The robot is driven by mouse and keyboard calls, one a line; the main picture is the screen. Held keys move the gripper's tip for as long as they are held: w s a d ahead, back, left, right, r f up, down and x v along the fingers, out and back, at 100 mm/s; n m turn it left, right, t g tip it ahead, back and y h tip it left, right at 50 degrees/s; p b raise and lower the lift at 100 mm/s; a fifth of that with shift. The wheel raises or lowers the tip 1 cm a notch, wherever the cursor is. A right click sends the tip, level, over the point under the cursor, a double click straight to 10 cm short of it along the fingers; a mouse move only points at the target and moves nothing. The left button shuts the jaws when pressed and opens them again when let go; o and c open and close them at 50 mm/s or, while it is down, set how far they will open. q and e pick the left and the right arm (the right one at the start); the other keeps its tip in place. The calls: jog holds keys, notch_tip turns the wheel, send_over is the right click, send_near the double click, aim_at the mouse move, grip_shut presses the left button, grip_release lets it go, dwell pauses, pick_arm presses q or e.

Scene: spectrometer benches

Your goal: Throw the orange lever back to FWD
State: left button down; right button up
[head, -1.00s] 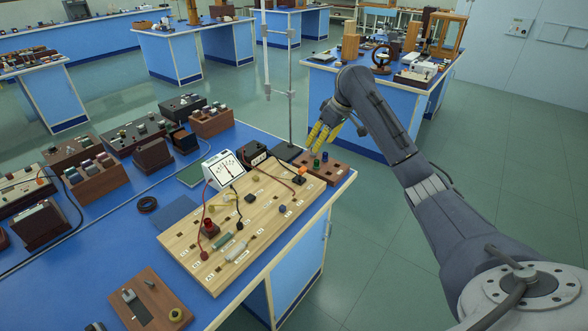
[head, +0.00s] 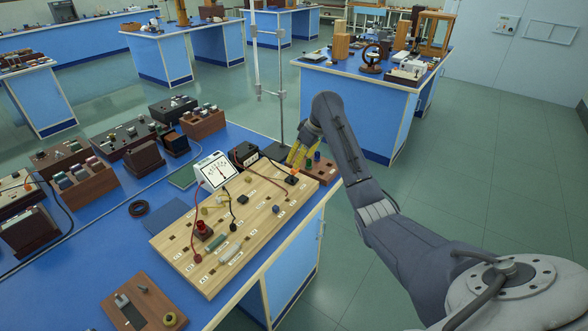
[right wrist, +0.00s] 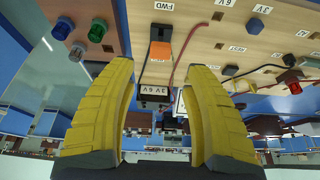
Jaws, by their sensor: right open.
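The orange lever (right wrist: 158,54) stands on a small black switch base (right wrist: 161,33) on the wooden circuit board (head: 190,246). In the head view the right gripper (head: 295,164) hangs over the board's far right corner and largely hides the lever. My left gripper is not in view.
A brown block with coloured knobs (head: 319,168) sits just right of the board, showing blue and green in the wrist view. A white meter (head: 214,171), a metal stand (head: 281,105) and red wires (head: 265,178) are close by. The floor on the right is clear.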

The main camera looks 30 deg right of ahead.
aim_at(294, 174)
jog(key=shift+x, duration=3.5)
grip_shut()
jog(key=shift+d, duration=0.1)
